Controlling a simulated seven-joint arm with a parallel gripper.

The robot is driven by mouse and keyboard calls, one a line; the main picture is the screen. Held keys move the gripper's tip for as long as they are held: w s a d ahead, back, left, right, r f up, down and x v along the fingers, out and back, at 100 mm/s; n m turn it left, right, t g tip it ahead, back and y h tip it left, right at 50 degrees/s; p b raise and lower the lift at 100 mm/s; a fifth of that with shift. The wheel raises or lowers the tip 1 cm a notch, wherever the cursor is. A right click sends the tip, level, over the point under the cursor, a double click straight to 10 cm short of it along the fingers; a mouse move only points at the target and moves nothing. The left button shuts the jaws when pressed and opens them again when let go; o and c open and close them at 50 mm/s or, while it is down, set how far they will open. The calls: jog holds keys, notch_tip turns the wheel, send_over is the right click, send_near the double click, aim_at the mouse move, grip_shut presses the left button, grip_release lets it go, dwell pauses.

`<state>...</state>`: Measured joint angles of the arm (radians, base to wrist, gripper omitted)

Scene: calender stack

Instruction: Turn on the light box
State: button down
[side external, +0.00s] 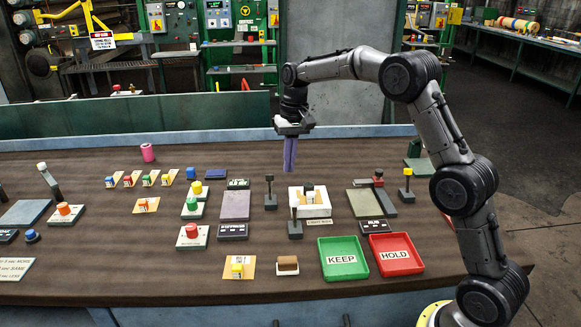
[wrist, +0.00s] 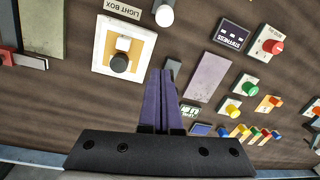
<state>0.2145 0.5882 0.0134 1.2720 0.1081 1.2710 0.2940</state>
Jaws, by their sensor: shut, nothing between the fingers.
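The light box (side external: 318,210) is a white square unit on the bench, right of centre, with a tan insert. Its label plate (side external: 313,222) sits in front of it. In the wrist view the light box (wrist: 101,63) is at upper left, with a dark round knob (wrist: 119,63) on it and its LIGHT BOX label (wrist: 122,10) upside down above. Whether its light is on I cannot tell. My gripper (side external: 290,168) points down with its purple fingers shut and empty, above the bench and behind the box. The fingers also show in the wrist view (wrist: 160,75), apart from the box.
The green KEEP tray (side external: 343,275) and red HOLD tray (side external: 396,269) are in front. Several coloured buttons stand at left.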

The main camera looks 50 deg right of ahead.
aim_at(295, 212)
jog(key=f, duration=0.5)
jog(key=a+f, duration=0.1)
jog(key=f, duration=0.2)
jog(key=shift+f, duration=0.15)
jog(key=shift+s+a+r, duration=0.25)
jog(key=shift+s+r, duration=0.1)
jog(key=shift+s, duration=0.15)
jog(key=shift+s+a+r, duration=0.25)
jog(key=shift+s+r, duration=0.1)
jog(key=shift+s, duration=0.15)
jog(key=shift+s+a+r, duration=0.25)
jog(key=shift+s+a, duration=0.1)
jog(key=shift+s, duration=0.25)
